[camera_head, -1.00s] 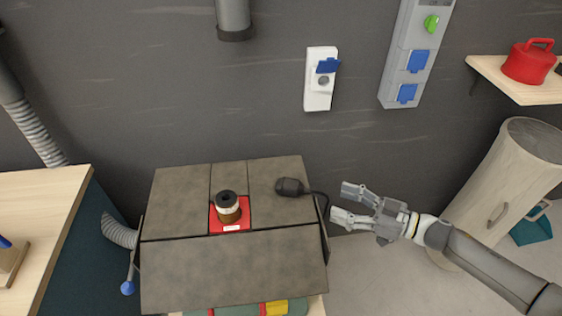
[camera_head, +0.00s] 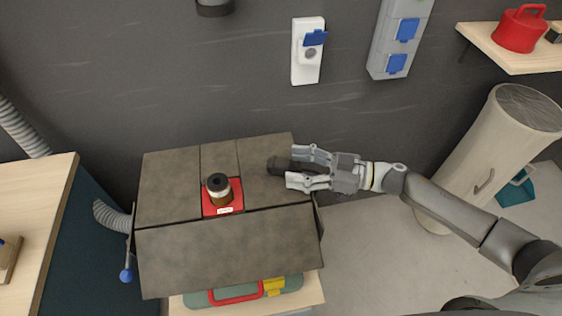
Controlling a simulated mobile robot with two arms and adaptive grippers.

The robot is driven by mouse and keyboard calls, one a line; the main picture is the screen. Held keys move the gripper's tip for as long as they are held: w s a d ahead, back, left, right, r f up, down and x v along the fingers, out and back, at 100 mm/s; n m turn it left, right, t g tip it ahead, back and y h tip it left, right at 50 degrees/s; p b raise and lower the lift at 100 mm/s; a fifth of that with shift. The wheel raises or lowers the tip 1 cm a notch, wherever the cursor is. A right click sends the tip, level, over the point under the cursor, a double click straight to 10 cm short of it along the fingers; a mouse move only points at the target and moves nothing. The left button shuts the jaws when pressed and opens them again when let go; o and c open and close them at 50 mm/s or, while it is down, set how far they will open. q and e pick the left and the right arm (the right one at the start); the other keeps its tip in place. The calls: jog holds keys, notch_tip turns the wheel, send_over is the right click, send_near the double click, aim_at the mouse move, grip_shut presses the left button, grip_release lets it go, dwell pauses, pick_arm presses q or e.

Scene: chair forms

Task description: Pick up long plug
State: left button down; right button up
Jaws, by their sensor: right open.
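The long plug (camera_head: 279,165) is dark and lies on the right part of the brown box top, near its right edge. My right gripper (camera_head: 295,168) comes in from the right and is open, with one finger on the far side and one on the near side of the plug. The plug's left end sticks out past the fingertips. I cannot tell whether the fingers touch it. The plug's cable is mostly hidden behind the gripper. My left gripper is not in view.
A small jar with a black lid (camera_head: 219,188) stands on a red square (camera_head: 236,206) left of the plug. A white wall socket (camera_head: 306,69) and a grey socket strip (camera_head: 384,50) are on the wall. A wooden-looking cylinder (camera_head: 488,150) stands at right.

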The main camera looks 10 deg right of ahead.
aim_at(290, 164)
jog(key=x, duration=0.1)
jog(key=p+x, duration=0.1)
jog(key=x, duration=0.1)
jog(key=shift+w+a+r, duration=0.1)
jog(key=shift+a+r, duration=0.1)
jog(key=shift+r, duration=0.05)
jog(key=shift+w+a+f, duration=0.1)
jog(key=shift+a+f, duration=0.05)
jog(key=shift+c, duration=0.4)
grip_shut()
